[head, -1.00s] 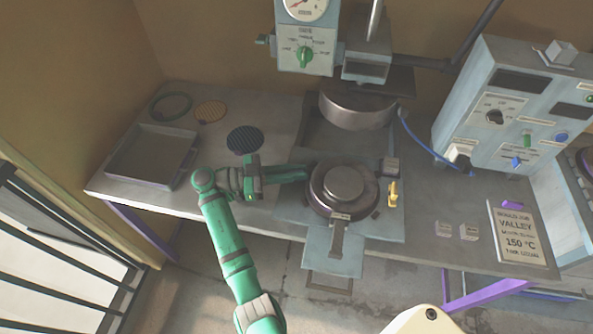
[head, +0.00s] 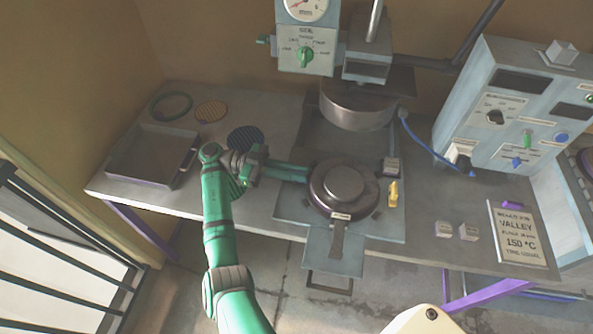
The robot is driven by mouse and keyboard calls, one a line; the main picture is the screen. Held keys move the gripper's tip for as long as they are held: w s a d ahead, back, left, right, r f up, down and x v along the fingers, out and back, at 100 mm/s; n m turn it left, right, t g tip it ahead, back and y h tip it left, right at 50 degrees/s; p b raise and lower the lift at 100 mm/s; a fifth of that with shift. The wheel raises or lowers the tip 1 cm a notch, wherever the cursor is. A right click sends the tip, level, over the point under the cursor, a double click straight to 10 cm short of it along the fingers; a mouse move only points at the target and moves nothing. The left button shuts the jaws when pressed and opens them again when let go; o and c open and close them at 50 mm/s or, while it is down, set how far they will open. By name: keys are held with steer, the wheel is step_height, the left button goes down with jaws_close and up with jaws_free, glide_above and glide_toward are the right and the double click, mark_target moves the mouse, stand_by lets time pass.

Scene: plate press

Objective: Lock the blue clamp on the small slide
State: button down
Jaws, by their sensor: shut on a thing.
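The small slide (head: 285,207) is a pale blue-grey plate on the bench under the press, with a round dark metal mould (head: 322,198) on it. My gripper (head: 305,174) reaches in from the left. Its long green fingers are closed, and their tips are at the left side of the mould. The blue clamp is not clearly seen; the fingers cover the spot at the slide's left edge, where they are shut on it. Whether the clamp is locked cannot be told.
A yellow clamp (head: 393,193) stands right of the mould. The press head (head: 356,108) hangs just behind. A grey tray (head: 145,180) and a dark ribbed disc (head: 246,139) lie left. A control box (head: 515,110) and sign (head: 518,232) stand right.

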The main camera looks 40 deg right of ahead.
steer(key=c, duration=1.8)
jaws_free()
steer(key=v, duration=1)
steer(key=shift+w+a, duration=0.25)
steer(key=shift+w, duration=0.05)
